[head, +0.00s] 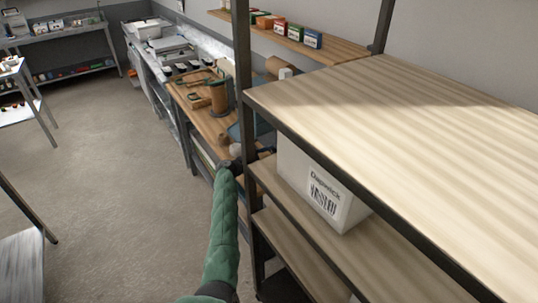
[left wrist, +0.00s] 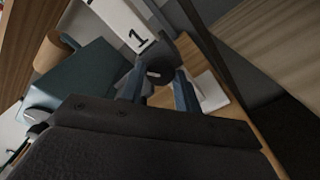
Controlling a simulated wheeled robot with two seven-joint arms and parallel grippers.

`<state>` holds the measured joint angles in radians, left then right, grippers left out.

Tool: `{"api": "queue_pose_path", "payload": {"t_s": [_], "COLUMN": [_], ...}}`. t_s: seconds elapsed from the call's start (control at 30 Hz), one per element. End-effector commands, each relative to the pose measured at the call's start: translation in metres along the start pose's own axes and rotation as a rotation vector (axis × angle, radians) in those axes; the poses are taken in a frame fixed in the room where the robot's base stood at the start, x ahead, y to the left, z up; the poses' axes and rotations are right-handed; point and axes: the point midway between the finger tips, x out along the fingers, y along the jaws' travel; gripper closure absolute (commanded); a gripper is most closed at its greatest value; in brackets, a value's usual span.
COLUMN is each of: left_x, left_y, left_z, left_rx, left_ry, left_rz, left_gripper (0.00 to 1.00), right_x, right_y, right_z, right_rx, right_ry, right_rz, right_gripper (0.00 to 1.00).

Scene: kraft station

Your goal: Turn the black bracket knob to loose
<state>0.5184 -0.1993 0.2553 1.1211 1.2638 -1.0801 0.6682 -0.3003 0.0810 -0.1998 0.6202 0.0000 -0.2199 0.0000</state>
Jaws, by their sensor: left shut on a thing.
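My left arm reaches forward in a green sleeve in the head view, and its dark gripper (head: 232,165) is at the near end of the wooden bench, beside the shelf post. In the left wrist view the two blue-grey fingers of my left gripper (left wrist: 161,90) stand on either side of the black bracket knob (left wrist: 160,72), shut on it. The fingers hide part of the knob, and I cannot tell its turn position. My right gripper is not in view.
A dark metal rack with wooden shelves (head: 420,130) stands close on the right, holding a white box (head: 318,190). The wooden bench (head: 205,120) carries a brown roll (head: 218,97). A white card marked 1 (left wrist: 125,22) is near the knob. Open floor (head: 110,190) lies left.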

Motion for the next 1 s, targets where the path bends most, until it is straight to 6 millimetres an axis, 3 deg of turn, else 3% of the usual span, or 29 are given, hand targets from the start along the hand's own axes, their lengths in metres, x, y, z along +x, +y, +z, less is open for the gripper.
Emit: {"api": "queue_pose_path", "payload": {"t_s": [0.27,1.0], "left_x": [-0.0017,-0.0021], "left_y": [-0.0031,-0.0043], "left_z": [-0.0020,-0.0024], "left_rx": [-0.079,-0.549], "left_ry": [0.002,0.004], "left_rz": [-0.002,-0.003], "left_gripper": [0.90,0.90], "right_x": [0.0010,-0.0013], "right_y": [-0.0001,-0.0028], "right_z": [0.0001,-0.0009], "right_rx": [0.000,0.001], "right_ry": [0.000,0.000], "right_rz": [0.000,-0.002], "right_gripper": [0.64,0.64]}}
